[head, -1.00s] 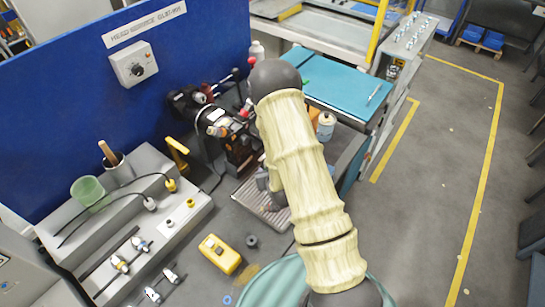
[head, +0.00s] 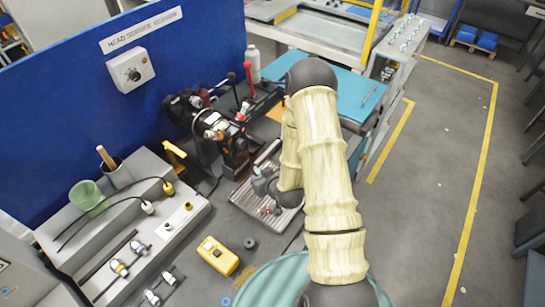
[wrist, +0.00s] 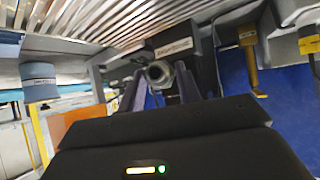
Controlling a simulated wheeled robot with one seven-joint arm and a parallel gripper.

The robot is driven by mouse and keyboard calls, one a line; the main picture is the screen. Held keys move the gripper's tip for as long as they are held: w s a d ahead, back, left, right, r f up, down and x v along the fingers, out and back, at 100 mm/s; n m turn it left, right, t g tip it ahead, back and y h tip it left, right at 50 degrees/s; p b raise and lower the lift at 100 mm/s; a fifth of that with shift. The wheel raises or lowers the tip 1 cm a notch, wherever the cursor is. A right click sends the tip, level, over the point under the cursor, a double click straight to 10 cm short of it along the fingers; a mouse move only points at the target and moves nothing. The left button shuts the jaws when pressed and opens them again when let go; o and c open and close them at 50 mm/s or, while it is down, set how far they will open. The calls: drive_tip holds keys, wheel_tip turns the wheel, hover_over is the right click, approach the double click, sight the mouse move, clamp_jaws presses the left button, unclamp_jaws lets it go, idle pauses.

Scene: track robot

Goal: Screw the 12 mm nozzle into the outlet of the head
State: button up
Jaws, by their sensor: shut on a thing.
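In the wrist view, my gripper (wrist: 160,84) is shut on a small grey round piece with a dark bore, which looks like the nozzle (wrist: 158,71). Its size marking cannot be read. In the head view, my gripper (head: 265,186) is over the ribbed metal tray, partly behind my sleeved arm. The head (head: 228,140) looks to be the dark assembly with red and silver fittings by the blue panel. My gripper is in front and to the right of it, apart from it. Its outlet cannot be made out.
The ribbed tray (head: 243,193) lies below my gripper. A yellow box (head: 217,255) and a dark ring (head: 250,243) stand on the bench. A grey stepped rack (head: 178,222) with cables and fittings is at left. A red-knobbed lever (head: 248,68) rises behind the head assembly.

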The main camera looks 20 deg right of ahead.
drive_tip(key=s+d+r+n+g+y+p, duration=0.1)
drive_tip(key=d+r+n+y, duration=0.2)
drive_tip(key=r, duration=0.6)
drive_tip(key=shift+d+n+g+y+p, duration=0.35)
drive_tip(key=shift+n+y, duration=0.35)
drive_tip(key=shift+n, duration=0.3)
drive_tip(key=shift+s, duration=0.1)
drive_tip(key=shift+a, duration=0.1)
drive_tip(key=shift+w+a+b, duration=0.2)
drive_tip(key=shift+w+a, duration=0.35)
drive_tip(key=shift+w, duration=0.3)
drive_tip(key=shift+w+a+b, duration=0.15)
drive_tip(key=shift+w+a, duration=0.4)
drive_tip(key=shift+w, duration=0.3)
drive_tip(key=shift+w+a, duration=0.4)
drive_tip(key=shift+a, duration=0.05)
drive_tip(key=shift+w+a, duration=0.1)
drive_tip(key=shift+w, duration=0.15)
drive_tip(key=shift+w+a+b, duration=0.3)
drive_tip(key=shift+w+a, duration=0.35)
drive_tip(key=shift+w, duration=0.25)
